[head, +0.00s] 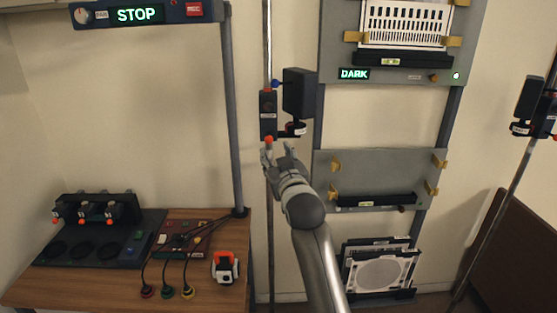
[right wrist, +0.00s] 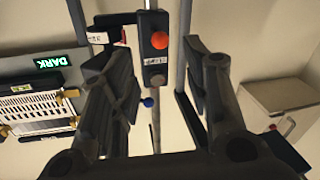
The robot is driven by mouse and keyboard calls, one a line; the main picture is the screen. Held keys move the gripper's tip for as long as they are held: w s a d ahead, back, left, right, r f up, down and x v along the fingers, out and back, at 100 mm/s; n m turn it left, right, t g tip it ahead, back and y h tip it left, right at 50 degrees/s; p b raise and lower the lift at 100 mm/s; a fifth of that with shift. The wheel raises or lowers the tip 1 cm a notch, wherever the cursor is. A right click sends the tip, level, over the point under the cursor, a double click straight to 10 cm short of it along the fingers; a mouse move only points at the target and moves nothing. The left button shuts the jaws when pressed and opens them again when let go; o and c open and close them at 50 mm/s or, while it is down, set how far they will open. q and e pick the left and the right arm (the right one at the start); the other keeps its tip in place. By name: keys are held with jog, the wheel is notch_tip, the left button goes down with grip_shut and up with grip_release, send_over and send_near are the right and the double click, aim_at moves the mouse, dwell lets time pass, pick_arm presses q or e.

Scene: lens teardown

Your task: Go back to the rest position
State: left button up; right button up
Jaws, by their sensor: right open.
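My right gripper (head: 277,150) is in the middle of the head view, its arm rising from the bottom. Its fingers are open just below a black clamp block (head: 268,115) with an orange knob (head: 268,140) on a vertical pole. In the right wrist view the open fingers (right wrist: 165,85) stand on both sides of the block (right wrist: 154,60) and its orange knob (right wrist: 160,40). Nothing shows between the fingertips as held. I cannot tell whether a finger touches the block. My left gripper is in neither view.
A wooden table (head: 60,291) at the left carries a black station (head: 95,240), a panel with cables and an orange-and-white device (head: 225,267). A grey rack (head: 375,165) stands right of the pole, with framed panels (head: 380,272) below. Another pole (head: 500,200) stands at the far right.

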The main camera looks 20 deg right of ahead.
jog(key=shift+s, duration=0.55)
jog(key=s+a+f+g+y+b, duration=0.1)
jog(key=s+f+g, duration=0.1)
jog(key=f, duration=1.2)
jog(key=s+a+f+n+g+b, duration=0.1)
jog(key=s+f+g, duration=0.2)
jog(key=f, duration=1.2)
jog(key=s+a+f+g+y+b, duration=0.1)
jog(key=s+f+g, duration=0.1)
jog(key=f, duration=1.2)
jog(key=s+f+g, duration=0.4)
jog(key=s+f, duration=1.2)
jog(key=f, duration=0.4)
jog(key=s+d+f+g+b, duration=0.1)
jog(key=s+f, duration=0.5)
jog(key=s, duration=0.7)
jog(key=s+d+f+g, duration=0.2)
jog(key=s+f, duration=0.4)
jog(key=s, duration=0.7)
jog(key=s+d+f+g+b, duration=0.1)
jog(key=s+f, duration=0.5)
jog(key=s, duration=0.7)
jog(key=shift+d+f+g+b, duration=0.35)
jog(key=shift+d+g, duration=0.1)
jog(key=shift+g, duration=0.55)
